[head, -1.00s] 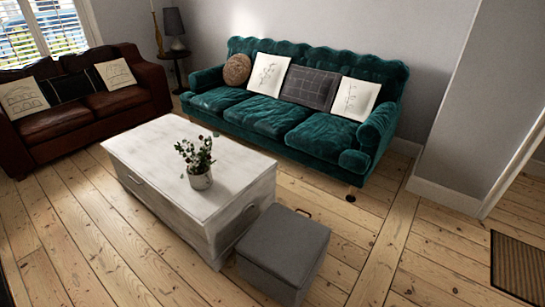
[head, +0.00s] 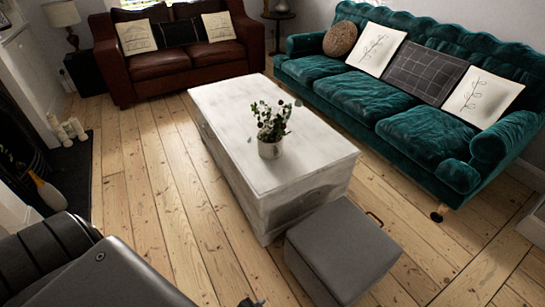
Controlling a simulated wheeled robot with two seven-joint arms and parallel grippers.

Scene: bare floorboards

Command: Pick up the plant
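Nothing touches the plant. A dark grey arm shape, which looks like mine, fills the bottom left corner. A small dark piece at the bottom edge may be the tip of my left gripper, but too little shows to tell its state. My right gripper is not in view.
A grey cube ottoman (head: 341,250) stands against the table's near end. A teal sofa (head: 390,95) is to the right, a brown leather sofa (head: 178,62) behind. Candles (head: 66,130) stand by the fireplace at left. Bare floorboards (head: 150,190) lie clear left of the table.

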